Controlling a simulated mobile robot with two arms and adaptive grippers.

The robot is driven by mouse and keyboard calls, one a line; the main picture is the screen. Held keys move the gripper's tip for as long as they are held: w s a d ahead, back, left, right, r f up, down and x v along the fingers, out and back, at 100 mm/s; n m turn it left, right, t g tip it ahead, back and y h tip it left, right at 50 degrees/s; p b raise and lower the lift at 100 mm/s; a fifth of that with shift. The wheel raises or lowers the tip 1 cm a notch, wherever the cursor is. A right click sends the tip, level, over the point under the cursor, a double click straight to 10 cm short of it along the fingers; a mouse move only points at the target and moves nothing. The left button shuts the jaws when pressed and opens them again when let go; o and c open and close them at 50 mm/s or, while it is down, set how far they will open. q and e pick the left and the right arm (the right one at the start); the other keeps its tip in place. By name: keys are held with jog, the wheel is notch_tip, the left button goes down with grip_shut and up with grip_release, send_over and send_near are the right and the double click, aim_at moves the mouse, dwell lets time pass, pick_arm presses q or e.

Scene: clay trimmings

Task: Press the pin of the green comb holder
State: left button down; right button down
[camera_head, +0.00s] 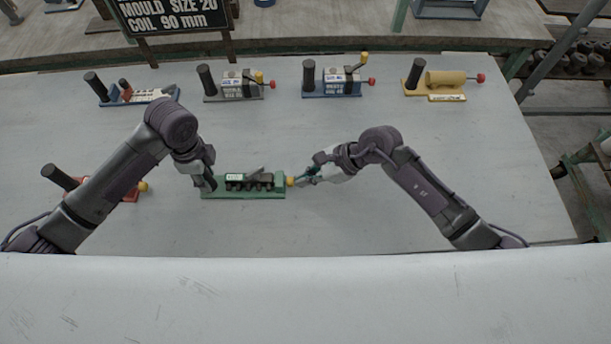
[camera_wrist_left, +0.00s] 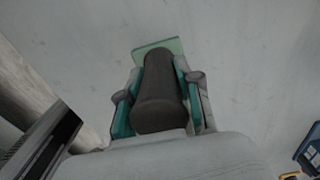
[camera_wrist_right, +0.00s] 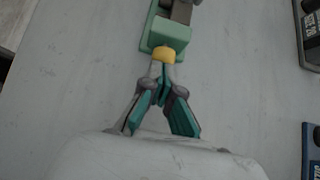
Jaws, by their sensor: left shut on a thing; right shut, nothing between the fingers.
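The green comb holder (camera_head: 243,194) lies in the middle of the table, a green base with a dark comb-like part on top. Its yellow pin (camera_head: 290,181) sticks out at its right end; the pin also shows in the right wrist view (camera_wrist_right: 163,55). My left gripper (camera_head: 209,184) is shut on the dark upright handle (camera_wrist_left: 160,95) at the holder's left end. My right gripper (camera_head: 299,178) is shut and empty, its fingertips right at the pin. In the right wrist view the tips (camera_wrist_right: 162,70) meet the yellow pin's outer end; whether they touch it is hard to tell.
A red holder (camera_head: 130,190) is partly hidden behind my left arm. At the back stand a blue-and-red holder (camera_head: 140,96), a grey one (camera_head: 235,88), a blue one (camera_head: 332,82) and a yellow one (camera_head: 446,80). A black sign (camera_head: 175,14) stands behind them. The table's right side is clear.

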pick_arm(q)
jog(key=shift+d, duration=0.15)
pick_arm(e)
jog(key=d, duration=0.4)
jog(key=shift+d+r, duration=0.15)
jog(key=shift+d, duration=0.05)
jog(key=v, duration=0.9)
jog(key=shift+r, duration=0.2)
pick_arm(q)
jog(key=c, duration=0.7)
grip_release()
jog(key=shift+r, duration=0.15)
